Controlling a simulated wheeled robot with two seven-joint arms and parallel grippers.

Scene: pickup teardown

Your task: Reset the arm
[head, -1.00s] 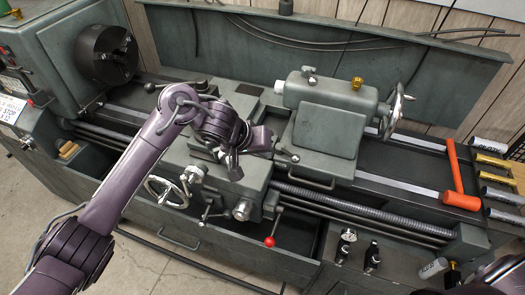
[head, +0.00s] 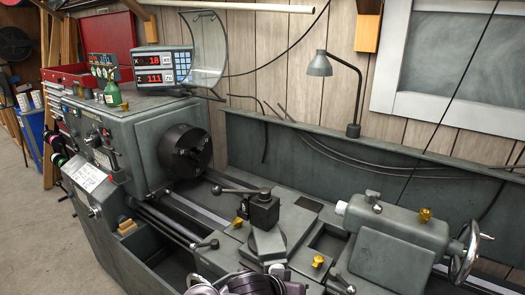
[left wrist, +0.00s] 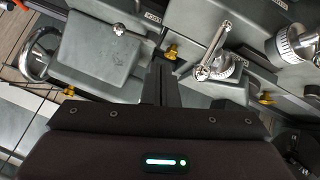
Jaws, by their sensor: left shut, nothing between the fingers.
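My left gripper (left wrist: 160,70) shows in the left wrist view as dark fingers closed together with nothing between them. It is over the lathe, with the grey tailstock (left wrist: 100,45) to its left and a silver lever hub (left wrist: 218,68) to its right. I cannot tell its height above the lathe. In the head view only purple links of my left arm show, at the bottom edge in front of the tool post (head: 265,212); the gripper itself is hidden below the frame. My right arm and gripper are in neither view.
The grey-green lathe fills the head view, with its chuck (head: 185,151), tailstock (head: 400,245) and handwheel (head: 467,252). Open floor (head: 40,230) lies at the left.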

